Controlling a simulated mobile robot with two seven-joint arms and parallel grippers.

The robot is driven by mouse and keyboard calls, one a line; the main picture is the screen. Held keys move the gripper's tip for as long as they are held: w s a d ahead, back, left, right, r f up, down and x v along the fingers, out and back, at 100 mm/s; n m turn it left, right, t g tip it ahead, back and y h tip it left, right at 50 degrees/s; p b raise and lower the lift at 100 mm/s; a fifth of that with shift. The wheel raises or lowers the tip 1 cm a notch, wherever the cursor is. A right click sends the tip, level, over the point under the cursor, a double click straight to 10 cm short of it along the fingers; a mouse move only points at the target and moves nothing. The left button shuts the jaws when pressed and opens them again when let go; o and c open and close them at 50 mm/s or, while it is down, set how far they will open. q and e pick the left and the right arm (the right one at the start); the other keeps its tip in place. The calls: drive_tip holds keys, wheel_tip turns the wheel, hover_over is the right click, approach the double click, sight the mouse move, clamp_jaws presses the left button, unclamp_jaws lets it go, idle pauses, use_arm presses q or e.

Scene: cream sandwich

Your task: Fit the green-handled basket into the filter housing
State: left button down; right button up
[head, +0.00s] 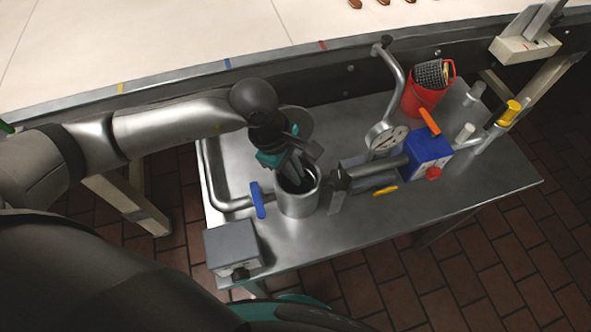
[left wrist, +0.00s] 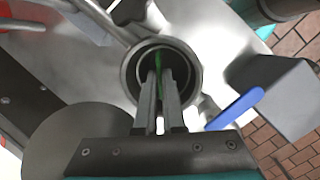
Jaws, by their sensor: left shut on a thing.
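The filter housing (head: 297,206) is an upright metal cylinder on the steel cart, open at the top. My left gripper (head: 297,180) points down into its mouth. In the left wrist view, the gripper's fingers (left wrist: 160,90) reach inside the round rim of the housing (left wrist: 131,75) and are shut on the green handle of the basket (left wrist: 158,64). Only a thin green strip of the handle shows. The basket's body is hidden by the fingers and the housing wall, so I cannot tell how deep it sits. My right gripper is not in view.
A round grey lid (head: 299,118) stands behind the housing. A blue-handled valve (head: 258,200) and a grey box (head: 231,247) are to the left. A blue box (head: 427,156), gauge (head: 386,138) and red bucket (head: 424,98) holding dark mesh are to the right.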

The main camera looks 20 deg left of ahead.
use_arm(q)
drive_tip(key=c, duration=1)
unclamp_jaws()
drive_tip(key=shift+r, duration=0.1)
drive_tip(key=shift+r+p, duration=0.25)
drive_tip(key=shift+p, duration=0.15)
drive_tip(key=v, duration=1.1)
drive_tip(key=shift+s+a+r, duration=0.1)
drive_tip(key=shift+a+r, duration=0.1)
drive_tip(key=shift+r, duration=0.1)
